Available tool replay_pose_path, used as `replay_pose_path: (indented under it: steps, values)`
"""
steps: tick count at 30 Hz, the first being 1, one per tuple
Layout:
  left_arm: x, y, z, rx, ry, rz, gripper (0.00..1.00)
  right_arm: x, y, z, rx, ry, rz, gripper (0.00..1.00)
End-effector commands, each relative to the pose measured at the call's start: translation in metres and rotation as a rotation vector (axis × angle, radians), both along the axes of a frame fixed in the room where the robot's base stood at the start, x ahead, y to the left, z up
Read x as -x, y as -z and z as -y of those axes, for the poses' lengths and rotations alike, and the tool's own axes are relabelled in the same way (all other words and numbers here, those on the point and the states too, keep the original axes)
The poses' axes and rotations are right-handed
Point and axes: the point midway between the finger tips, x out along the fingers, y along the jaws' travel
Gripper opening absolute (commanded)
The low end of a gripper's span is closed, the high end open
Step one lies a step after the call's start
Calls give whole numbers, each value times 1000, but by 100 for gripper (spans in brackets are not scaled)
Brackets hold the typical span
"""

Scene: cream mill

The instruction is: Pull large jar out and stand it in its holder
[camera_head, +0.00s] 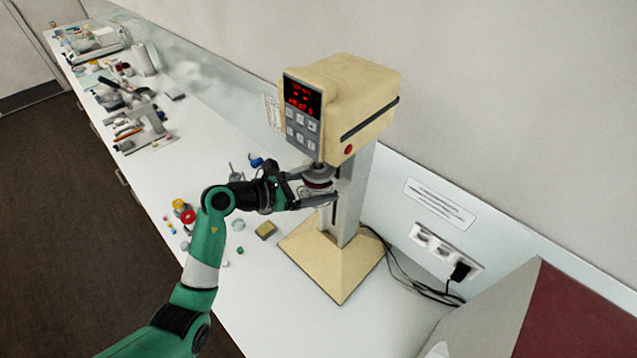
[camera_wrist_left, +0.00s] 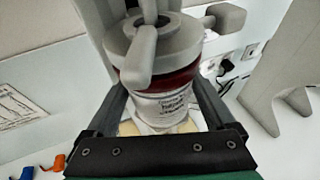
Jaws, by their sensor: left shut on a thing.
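The large jar (camera_wrist_left: 170,105) is white with printed label text and a dark red band near its top. In the wrist view a grey holder with arms (camera_wrist_left: 150,45) lies over its upper end, and the two appear to touch. In the head view the jar (camera_head: 317,187) is just below the head of the cream mill (camera_head: 345,95), in front of its column. My left gripper (camera_head: 318,190) is shut on the jar, with one finger on each side. The jar's far side and its exact seating in the holder are hidden. My right gripper is not in view.
The mill's cream base (camera_head: 325,270) stands on the white bench. A yellowish block (camera_head: 265,230) and small coloured caps (camera_head: 182,208) lie left of it. Black cables (camera_head: 400,275) run to wall sockets at right. Clutter fills the far bench; its near left part has free room.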

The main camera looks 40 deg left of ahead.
Motion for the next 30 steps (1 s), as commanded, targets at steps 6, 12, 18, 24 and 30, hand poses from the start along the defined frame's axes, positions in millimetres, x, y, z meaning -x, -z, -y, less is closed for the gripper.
replay_pose_path:
  steps: [6, 12, 18, 24, 30]
  values:
    - [0, 11, 0, 0, 0, 1, 22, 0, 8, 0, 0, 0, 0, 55]
    - [0, 20, 0, 1, 1, 1, 22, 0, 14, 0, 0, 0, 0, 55]
    - [0, 29, 0, 1, 0, 2, 22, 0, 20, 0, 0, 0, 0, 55]
    - [0, 39, 0, 1, 0, 2, 22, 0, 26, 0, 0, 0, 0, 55]
    - [0, 48, 0, 0, 0, 1, 22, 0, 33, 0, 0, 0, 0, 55]
